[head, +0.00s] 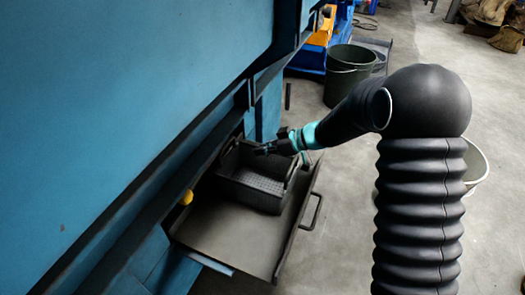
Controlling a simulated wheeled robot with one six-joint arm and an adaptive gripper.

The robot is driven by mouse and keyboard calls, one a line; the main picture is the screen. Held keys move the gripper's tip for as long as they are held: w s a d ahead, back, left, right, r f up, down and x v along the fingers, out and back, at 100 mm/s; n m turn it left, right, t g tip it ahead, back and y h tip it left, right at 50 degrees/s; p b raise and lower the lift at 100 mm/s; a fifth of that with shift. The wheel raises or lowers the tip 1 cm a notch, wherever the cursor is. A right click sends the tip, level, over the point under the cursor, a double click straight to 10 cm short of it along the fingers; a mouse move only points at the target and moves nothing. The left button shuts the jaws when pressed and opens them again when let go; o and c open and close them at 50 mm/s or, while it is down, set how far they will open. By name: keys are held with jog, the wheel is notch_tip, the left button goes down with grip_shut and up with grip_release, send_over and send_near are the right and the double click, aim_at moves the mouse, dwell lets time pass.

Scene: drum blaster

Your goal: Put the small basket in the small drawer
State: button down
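The small basket (250,196) is dark, with a perforated floor and raised walls. It is over the far part of the small drawer, and I cannot tell if it rests fully on the drawer floor. The small drawer (235,235) is pulled out from the blue machine, with a flat dark floor and a handle on its right side. My gripper (264,149) is at the basket's far upper rim, reaching in from the right. Its fingers are small and dark against the basket, so their opening and any grip on the rim are unclear.
The blue machine (110,90) fills the left side. A yellow knob (187,197) is beside the drawer's left edge. A dark green bin (348,72) stands beyond my arm, and a pale bucket (476,165) is partly hidden behind it. The near drawer floor is bare.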

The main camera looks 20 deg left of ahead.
jog(key=c, duration=1.6)
grip_release()
jog(key=shift+f, duration=0.1)
jog(key=shift+c, duration=0.2)
jog(key=o, duration=0.3)
jog(key=shift+d+r, duration=0.2)
jog(key=shift+r, duration=0.15)
jog(key=p+v, duration=0.2)
jog(key=v, duration=0.9)
jog(key=shift+d, duration=0.25)
jog(key=shift+r, duration=0.15)
